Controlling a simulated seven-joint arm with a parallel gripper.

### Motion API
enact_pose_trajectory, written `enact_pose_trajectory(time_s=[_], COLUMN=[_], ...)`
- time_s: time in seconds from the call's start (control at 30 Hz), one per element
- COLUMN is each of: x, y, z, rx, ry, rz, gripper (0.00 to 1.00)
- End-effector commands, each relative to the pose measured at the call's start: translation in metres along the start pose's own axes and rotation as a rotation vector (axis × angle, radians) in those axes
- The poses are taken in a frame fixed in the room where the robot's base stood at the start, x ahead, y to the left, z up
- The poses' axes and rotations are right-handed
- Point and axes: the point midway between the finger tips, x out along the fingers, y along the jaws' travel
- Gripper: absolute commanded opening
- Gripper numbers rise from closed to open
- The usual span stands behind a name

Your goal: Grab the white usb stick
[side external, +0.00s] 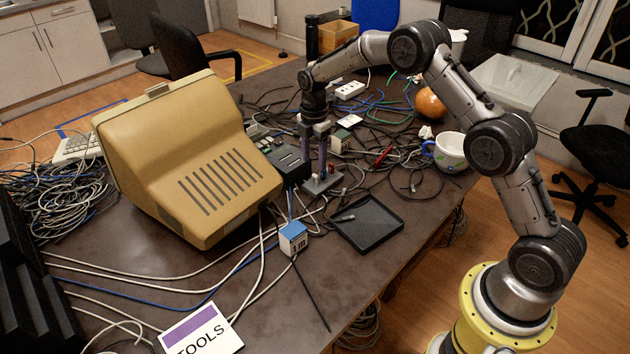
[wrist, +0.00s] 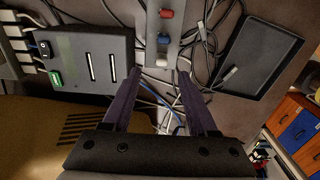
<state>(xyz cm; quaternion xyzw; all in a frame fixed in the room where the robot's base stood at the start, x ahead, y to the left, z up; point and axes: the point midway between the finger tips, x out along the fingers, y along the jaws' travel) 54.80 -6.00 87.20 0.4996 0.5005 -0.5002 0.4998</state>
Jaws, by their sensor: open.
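A grey metal plate (wrist: 164,24) holds a blue, a red and a white USB stick in a row. The white usb stick (wrist: 161,61) is nearest my gripper (wrist: 160,74) in the wrist view. It shows between the two purple fingertips, with a gap on either side. My gripper is open and empty. In the side external view, my gripper (side external: 315,160) points down over the plate (side external: 318,186) beside the beige monitor. I cannot make out the white stick there. Whether the fingertips are level with the stick or above it, I cannot tell.
A black tray (side external: 372,235) with a small grey stick in it lies right of the plate. A dark box with slots (side external: 290,160) stands close on the left. The beige monitor (side external: 200,150) and a blue-white cube (side external: 293,238) are near. Loose cables surround the plate.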

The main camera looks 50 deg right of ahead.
Motion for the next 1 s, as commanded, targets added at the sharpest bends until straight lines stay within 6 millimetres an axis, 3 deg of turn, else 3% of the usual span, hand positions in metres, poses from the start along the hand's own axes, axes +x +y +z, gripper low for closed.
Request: enact_pose_trajectory(time_s=[0.27,0.6,0.87,0.9,1.0], x=[0.021,0.064,0.067,0.067,0.067], y=[-0.001,-0.003,-0.003,-0.003,-0.003], z=[0.0,0.002,0.002,0.002,0.002], rx=[0.0,0.0,0.0,0.0,0.0], ry=[0.0,0.0,0.0,0.0,0.0], rz=[-0.002,-0.001,0.002,0.002,0.002], gripper=[0.59,0.59,0.59,0.57,0.39])
